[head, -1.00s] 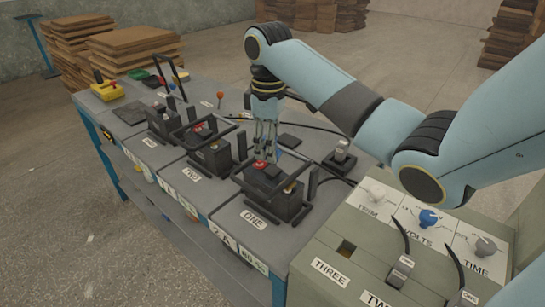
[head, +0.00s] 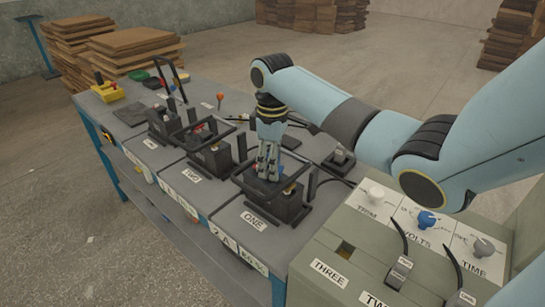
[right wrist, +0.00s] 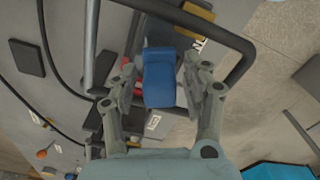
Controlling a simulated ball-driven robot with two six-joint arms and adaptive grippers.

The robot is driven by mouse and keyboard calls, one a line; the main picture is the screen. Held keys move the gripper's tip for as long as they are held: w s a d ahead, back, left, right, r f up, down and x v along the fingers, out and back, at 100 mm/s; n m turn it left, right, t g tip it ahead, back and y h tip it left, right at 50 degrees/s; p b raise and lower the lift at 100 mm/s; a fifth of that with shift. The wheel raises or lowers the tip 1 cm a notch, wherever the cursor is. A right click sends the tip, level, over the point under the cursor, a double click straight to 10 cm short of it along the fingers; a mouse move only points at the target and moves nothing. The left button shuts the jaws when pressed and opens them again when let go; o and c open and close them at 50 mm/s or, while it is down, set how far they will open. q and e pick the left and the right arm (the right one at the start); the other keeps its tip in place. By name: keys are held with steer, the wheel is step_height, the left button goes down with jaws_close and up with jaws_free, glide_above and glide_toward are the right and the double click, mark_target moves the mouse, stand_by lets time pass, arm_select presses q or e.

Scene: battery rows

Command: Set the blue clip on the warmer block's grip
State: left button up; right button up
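The blue clip (right wrist: 158,78) lies between the fingers of my right gripper (right wrist: 158,86) in the right wrist view, with a thin gap seen on each side. In the head view my right gripper (head: 267,176) is low over the dark block (head: 289,208) behind the label ONE, with a bit of blue at its fingertips. The fingers look parted around the clip. The clip appears to be at the top of this block, but its exact contact is hidden. Similar dark blocks stand at TWO (head: 208,163) and farther left. No picture shows which one is warmer. My left gripper is not in view.
Black bar frames and cables surround the blocks on the grey bench (head: 235,232). A pale control box (head: 313,248) with knobs and small labelled clips stands at the front right. A yellow tool (head: 107,92) lies at the bench's far left.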

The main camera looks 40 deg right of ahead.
steer(key=shift+o, duration=0.3)
steer(key=shift+r, duration=0.15)
steer(key=shift+r, duration=0.4)
step_height(320, 180, up, 9)
steer(key=shift+w+f, duration=0.1)
steer(key=shift+f, duration=0.05)
step_height(320, 180, up, 3)
steer(key=shift+f+p, duration=0.2)
steer(key=shift+p, duration=0.2)
steer(key=shift+f, duration=0.1)
